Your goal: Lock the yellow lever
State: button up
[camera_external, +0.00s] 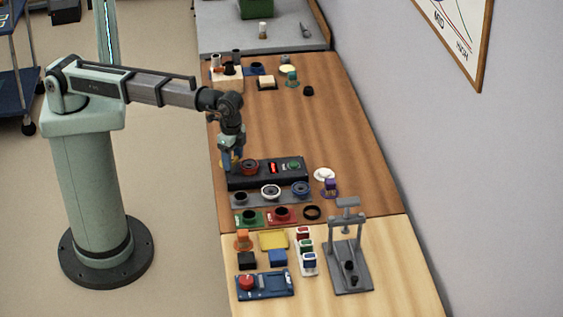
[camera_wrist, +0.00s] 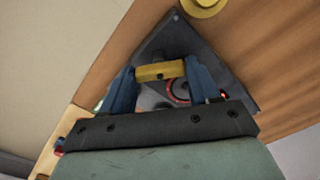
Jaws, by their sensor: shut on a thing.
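The yellow lever (camera_wrist: 160,71) shows in the wrist view as a short bar with a dark hole in it, above a dark panel. My gripper (camera_wrist: 161,75) is shut on it, with one blue finger at each end of the bar. In the external view my gripper (camera_external: 230,163) points down at the left end of the black panel (camera_external: 266,181), and only a bit of yellow shows by the fingers. The lever's base and pivot are hidden.
On the panel are a red-ringed knob (camera_external: 250,167), a red light (camera_external: 273,168) and a green button (camera_external: 294,165). A grey strip with several round fittings (camera_external: 271,192) lies in front. A grey clamp stand (camera_external: 348,250) stands at front right. The wood behind the panel is mostly clear.

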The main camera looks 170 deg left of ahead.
aim_at(233, 160)
jog(key=m, duration=0.5)
jog(key=shift+m, duration=0.3)
jog(key=m, duration=0.4)
jog(key=shift+m, duration=0.4)
jog(key=o, duration=1.1)
jog(key=shift+c, duration=0.2)
notch_tip(233, 160, up, 14)
